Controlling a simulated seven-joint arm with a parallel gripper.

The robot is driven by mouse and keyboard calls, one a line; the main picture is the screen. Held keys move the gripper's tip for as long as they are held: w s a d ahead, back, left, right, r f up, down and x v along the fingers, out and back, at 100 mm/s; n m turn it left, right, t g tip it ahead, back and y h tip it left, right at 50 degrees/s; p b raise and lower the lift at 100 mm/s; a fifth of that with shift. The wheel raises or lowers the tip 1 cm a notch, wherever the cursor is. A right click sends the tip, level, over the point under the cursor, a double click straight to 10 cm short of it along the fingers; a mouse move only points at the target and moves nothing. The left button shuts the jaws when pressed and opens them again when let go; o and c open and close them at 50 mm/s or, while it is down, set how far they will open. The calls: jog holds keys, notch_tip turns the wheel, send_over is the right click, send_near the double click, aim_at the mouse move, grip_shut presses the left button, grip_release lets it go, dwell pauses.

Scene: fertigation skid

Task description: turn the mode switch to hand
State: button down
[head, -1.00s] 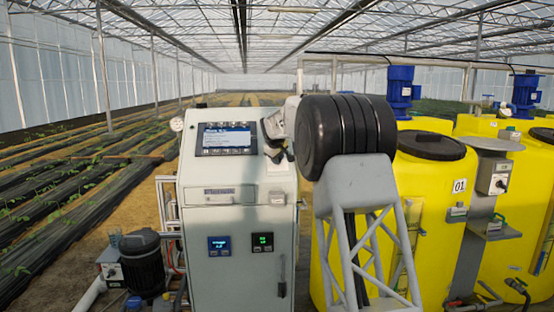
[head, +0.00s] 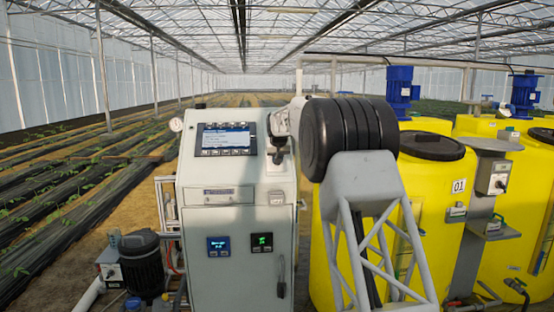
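The grey control cabinet (head: 205,183) stands left of centre, with a lit screen (head: 226,138) on its sloping top panel. My gripper (head: 278,160) is at the right part of that panel, beside the screen, with its dark fingers pointing down towards the panel. A dark shape shows at the fingertips; I cannot tell whether it is a switch knob or the fingers themselves, nor whether they touch it. The finger gap is too small to read. No mode switch or hand marking can be made out on the cabinet.
My black arm joint and lattice link cover the area right of the cabinet. Yellow tanks (head: 431,205) with blue motors stand there, and a grey box with a dark knob (head: 491,178) is mounted between them. A dark pump (head: 141,262) sits at the lower left.

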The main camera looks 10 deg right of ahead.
jog(key=shift+m, duration=0.3)
jog(key=c, duration=1.2)
grip_release()
jog(key=shift+r, duration=0.15)
jog(key=shift+v, duration=3.8)
jog(key=shift+s, duration=0.1)
